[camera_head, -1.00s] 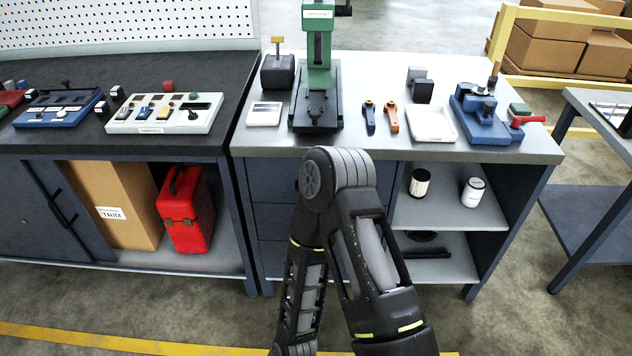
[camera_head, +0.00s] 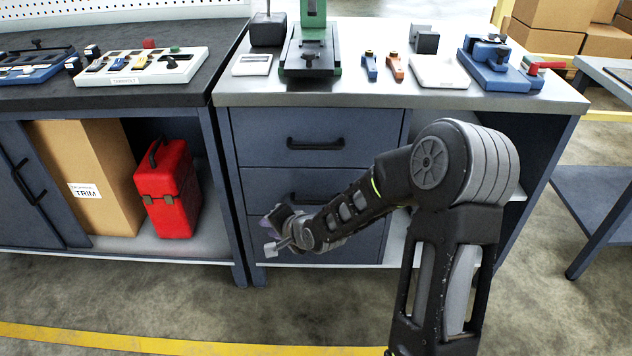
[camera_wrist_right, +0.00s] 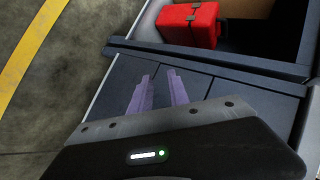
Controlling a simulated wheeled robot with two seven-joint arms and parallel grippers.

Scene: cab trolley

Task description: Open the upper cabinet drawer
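The upper cabinet drawer (camera_head: 260,128) is a blue-grey front under the light worktop, with a black bar handle (camera_head: 315,144). It looks closed, flush with the drawers below. My right gripper (camera_head: 272,232) is in front of the lower drawers, below and to the left of that handle, and apart from it. In the right wrist view its two fingers (camera_wrist_right: 159,75) are apart with nothing between them, over the blue-grey cabinet fronts. The handle cannot be made out in that view. My forearm hides part of the middle and lower drawers. My left gripper is not in view.
A red toolbox (camera_head: 168,190) and a cardboard box (camera_head: 85,180) stand in the open bay to the left. The worktop (camera_head: 385,92) carries a green press (camera_head: 312,45) and small tools. Free floor lies in front.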

